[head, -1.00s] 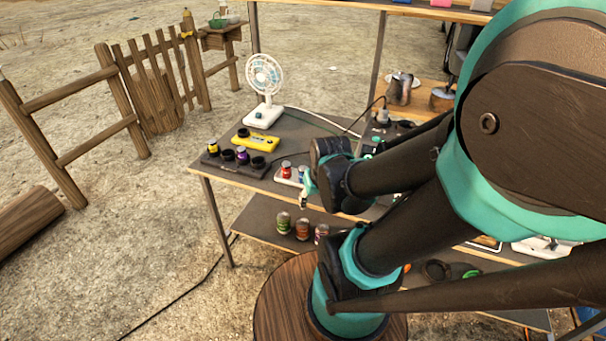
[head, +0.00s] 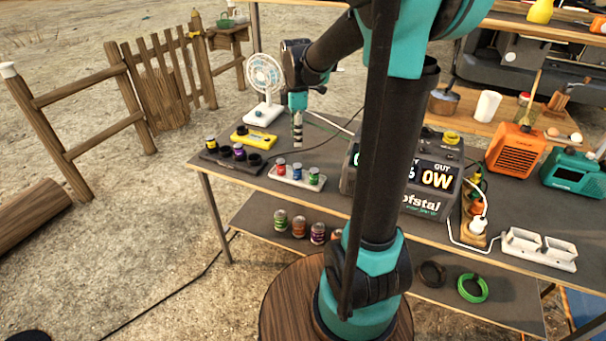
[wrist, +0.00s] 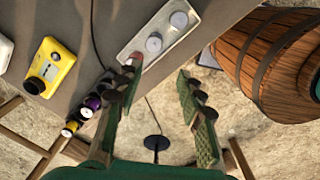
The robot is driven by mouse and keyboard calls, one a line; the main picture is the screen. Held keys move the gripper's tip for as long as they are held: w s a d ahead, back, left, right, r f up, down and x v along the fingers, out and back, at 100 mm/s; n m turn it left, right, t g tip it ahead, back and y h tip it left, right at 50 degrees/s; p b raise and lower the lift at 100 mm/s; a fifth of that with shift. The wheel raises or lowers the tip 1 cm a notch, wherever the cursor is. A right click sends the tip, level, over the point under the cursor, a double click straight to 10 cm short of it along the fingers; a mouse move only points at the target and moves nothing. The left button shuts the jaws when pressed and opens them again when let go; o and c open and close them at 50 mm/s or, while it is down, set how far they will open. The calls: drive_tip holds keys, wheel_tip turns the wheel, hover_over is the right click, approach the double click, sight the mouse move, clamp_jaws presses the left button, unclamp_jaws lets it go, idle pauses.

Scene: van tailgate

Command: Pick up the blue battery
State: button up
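The blue battery (head: 297,170) stands upright in a white tray (head: 287,180) on the table, between a red battery (head: 281,165) and a green battery (head: 314,176). In the wrist view I take the middle pale round top for the blue battery (wrist: 154,43), in the tray (wrist: 137,39). My gripper (head: 297,140) points down above the table behind the tray. In the wrist view my gripper (wrist: 155,82) has its two fingers wide apart with nothing between them. The left finger overlaps the red battery (wrist: 132,61) in the picture.
Left of the tray is a black holder (head: 222,160) with a yellow and a purple battery. A yellow device (head: 255,140) and a white fan (head: 264,85) stand behind it. A dark power station (head: 415,185) stands close on the tray's right. A cable crosses the table.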

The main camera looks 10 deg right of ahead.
sight(297, 164)
drive_tip(key=f, duration=0.3)
drive_tip(key=w+f+n, duration=0.1)
drive_tip(key=f, duration=0.3)
drive_tip(key=f+n, duration=0.1)
drive_tip(key=f, duration=0.3)
drive_tip(key=shift+w+f, duration=0.1)
drive_tip(key=shift+w, duration=0.25)
drive_tip(key=shift+w+d+f, duration=0.1)
drive_tip(key=shift+f, duration=1.2)
drive_tip(key=shift+d+f, duration=0.1)
drive_tip(key=shift+f, duration=1.2)
clamp_jaws()
